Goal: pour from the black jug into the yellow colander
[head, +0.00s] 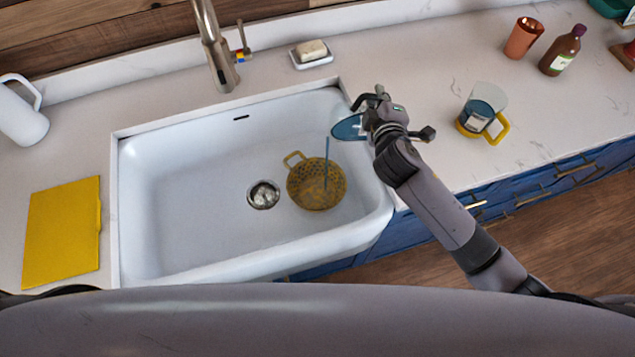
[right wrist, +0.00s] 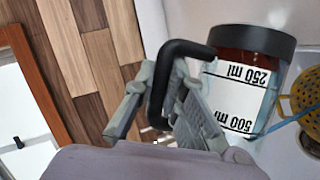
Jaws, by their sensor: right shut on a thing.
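The black jug (head: 348,127) has a clear body with volume marks and a black rim and handle, which show in the right wrist view (right wrist: 238,88). My right gripper (head: 374,108) is shut on its handle, above the sink's right edge. The jug is tipped left, and a thin blue stream (head: 327,158) falls from its side into the yellow colander (head: 303,188). The colander, round and full of holes with a loop handle, stands in the sink and also shows in the right wrist view (right wrist: 300,93). My left gripper is not in view.
The white sink (head: 185,200) has a drain (head: 263,194) left of the colander and a faucet (head: 217,55) behind. A second jug with a yellow handle (head: 497,128) stands on the right counter. A soap dish (head: 312,61), an orange cup (head: 523,38) and a brown bottle (head: 562,52) stand farther back.

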